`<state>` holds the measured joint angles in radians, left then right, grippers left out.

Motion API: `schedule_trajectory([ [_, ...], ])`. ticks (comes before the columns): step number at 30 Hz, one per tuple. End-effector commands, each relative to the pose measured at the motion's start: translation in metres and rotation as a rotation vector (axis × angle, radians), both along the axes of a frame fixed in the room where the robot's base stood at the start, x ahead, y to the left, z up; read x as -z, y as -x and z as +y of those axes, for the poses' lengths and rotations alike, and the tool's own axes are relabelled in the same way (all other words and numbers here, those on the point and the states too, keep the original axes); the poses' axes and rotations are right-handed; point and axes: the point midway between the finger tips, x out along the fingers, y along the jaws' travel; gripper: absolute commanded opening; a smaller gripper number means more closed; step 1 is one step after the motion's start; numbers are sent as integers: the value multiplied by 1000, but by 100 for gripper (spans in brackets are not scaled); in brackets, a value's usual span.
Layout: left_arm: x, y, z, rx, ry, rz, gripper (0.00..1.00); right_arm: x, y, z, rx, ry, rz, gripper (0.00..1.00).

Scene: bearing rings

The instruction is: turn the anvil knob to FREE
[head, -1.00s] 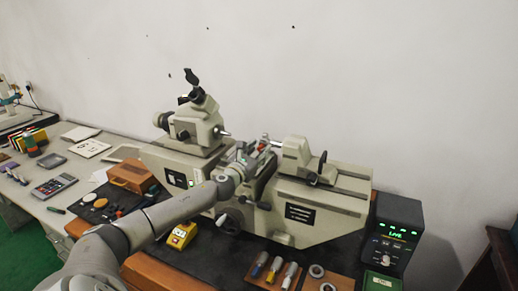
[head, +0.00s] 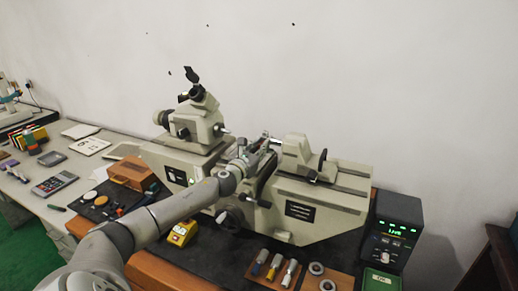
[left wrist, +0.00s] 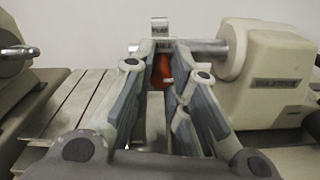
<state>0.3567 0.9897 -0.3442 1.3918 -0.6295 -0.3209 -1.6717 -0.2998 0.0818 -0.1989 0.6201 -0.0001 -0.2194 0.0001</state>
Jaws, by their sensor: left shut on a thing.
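The anvil knob (left wrist: 160,72) is a red part between the fingertips in the left wrist view, mostly hidden by the fingers. My left gripper (left wrist: 164,62) is shut on it. In the head view the left gripper (head: 264,146) is at the middle of the measuring machine (head: 318,205), between the microscope head and the tailstock; the knob cannot be made out there. A small label plate (left wrist: 160,27) stands just above the fingertips, too blurred to read surely. Which setting the knob points to is hidden. My right gripper is not in view.
The labelled tailstock (left wrist: 268,75) is close to the right of the fingers, with a metal spindle (left wrist: 205,47) behind them. A display box (head: 396,230) with green lights stands right of the machine. A yellow box (head: 181,233), plugs and rings (head: 317,267) lie in front.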

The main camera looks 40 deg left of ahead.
Motion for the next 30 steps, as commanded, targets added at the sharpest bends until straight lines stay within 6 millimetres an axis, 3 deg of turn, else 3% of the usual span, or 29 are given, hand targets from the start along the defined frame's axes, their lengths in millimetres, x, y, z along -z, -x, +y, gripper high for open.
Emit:
schedule_trajectory([
  [11, 1, 0, 0, 0, 163, -52, 0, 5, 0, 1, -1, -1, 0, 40],
  [30, 1, 0, 0, 0, 734, -233, 0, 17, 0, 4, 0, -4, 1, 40],
])
